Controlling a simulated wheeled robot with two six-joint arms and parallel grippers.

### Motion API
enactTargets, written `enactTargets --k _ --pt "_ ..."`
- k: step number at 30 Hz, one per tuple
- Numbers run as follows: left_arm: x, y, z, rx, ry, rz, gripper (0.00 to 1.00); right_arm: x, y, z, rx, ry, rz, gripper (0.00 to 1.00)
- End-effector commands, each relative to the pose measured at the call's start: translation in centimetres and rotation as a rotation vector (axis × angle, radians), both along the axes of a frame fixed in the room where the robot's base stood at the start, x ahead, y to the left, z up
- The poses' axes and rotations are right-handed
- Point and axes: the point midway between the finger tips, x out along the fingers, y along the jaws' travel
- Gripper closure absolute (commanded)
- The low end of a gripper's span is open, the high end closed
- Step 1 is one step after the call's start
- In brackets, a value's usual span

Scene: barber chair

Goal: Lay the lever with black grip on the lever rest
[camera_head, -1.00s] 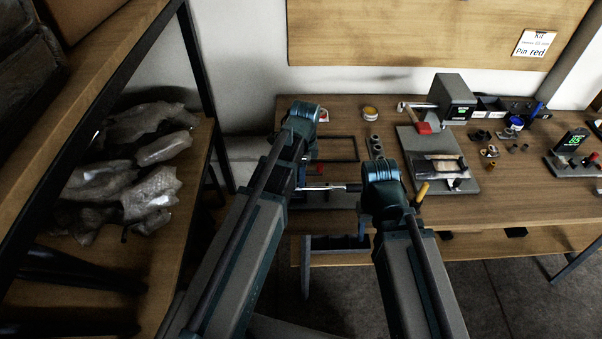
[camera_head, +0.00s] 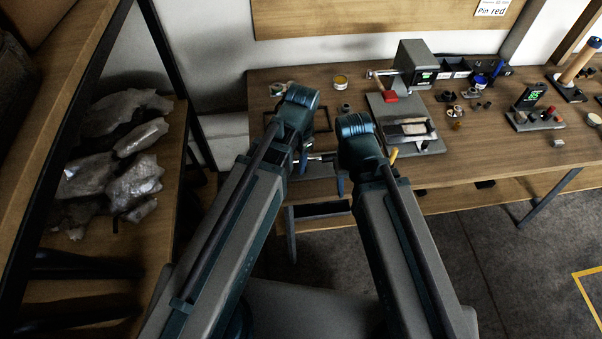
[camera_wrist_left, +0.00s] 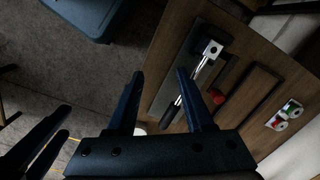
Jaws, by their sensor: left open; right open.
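The lever (camera_wrist_left: 200,77) shows in the left wrist view as a silver rod running from a bright pivot block (camera_wrist_left: 212,47) to a black grip (camera_wrist_left: 171,113). It lies over a dark base plate (camera_wrist_left: 190,60). In the head view only a short silver piece of the lever (camera_head: 320,158) shows between my grippers. I cannot make out the lever rest for certain.
A red part (camera_wrist_left: 217,96) and a black frame (camera_wrist_left: 250,95) lie near the lever. On the bench (camera_head: 480,150) stand a grey machine (camera_head: 415,62), a yellow-handled tool (camera_head: 393,156) and small parts. A shelf with wrapped bags (camera_head: 130,185) is at the left.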

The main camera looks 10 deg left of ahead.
Motion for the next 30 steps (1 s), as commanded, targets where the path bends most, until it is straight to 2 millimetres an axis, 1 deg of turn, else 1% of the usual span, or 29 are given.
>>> enactTargets --k 1,3,6,9,14,30 --pt "-2.1 -0.9 0.0 0.009 -0.006 0.077 0.48 0.0 0.0 0.0 0.000 0.000 0.000 0.50" --pt "-3.7 -1.8 0.0 0.020 -0.015 0.187 0.48 0.0 0.0 0.0 0.000 0.000 0.000 0.50" --pt "-5.4 -2.7 0.1 0.034 -0.027 0.311 0.48 0.0 0.0 0.0 0.000 0.000 0.000 0.50" --pt "-6.3 -3.2 0.1 0.042 -0.035 0.390 0.48 0.0 0.0 0.0 0.000 0.000 0.000 0.50" --pt "-6.7 -3.5 0.1 0.046 -0.039 0.435 0.48 0.0 0.0 0.0 0.000 0.000 0.000 0.50" --pt "-6.6 -3.4 0.1 0.045 -0.039 0.433 0.48 0.0 0.0 0.0 0.000 0.000 0.000 0.50"
